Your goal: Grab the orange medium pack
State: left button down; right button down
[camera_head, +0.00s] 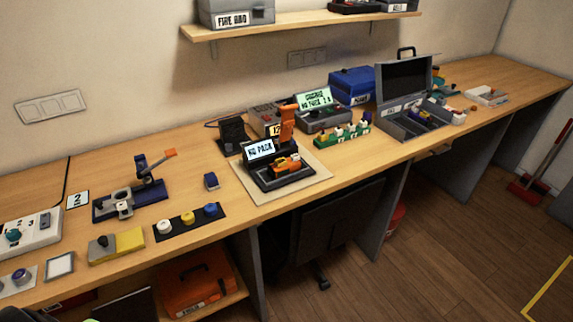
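An orange item with a dark part (287,163) lies on the black device (270,182) near the middle of the workbench. I cannot tell whether it is the orange medium pack. Neither of my grippers shows in the head view.
The long wooden workbench (215,218) carries a blue clamp fixture (130,205), a black strip with three coloured knobs (190,224), a yellow and grey block (118,246) and an open grey case (405,125). A black chair (335,222) stands under the front edge. An orange toolbox (195,293) sits below.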

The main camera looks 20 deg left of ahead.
aim_at(282, 167)
jog(key=u, duration=0.45)
jog(key=i+l+u, duration=0.15)
jog(key=l+u, duration=0.15)
jog(key=i+l+u, duration=0.15)
jog(key=l+u, duration=0.45)
jog(key=i+l+u, duration=0.1)
jog(key=l+u, duration=0.2)
jog(key=l, duration=0.1)
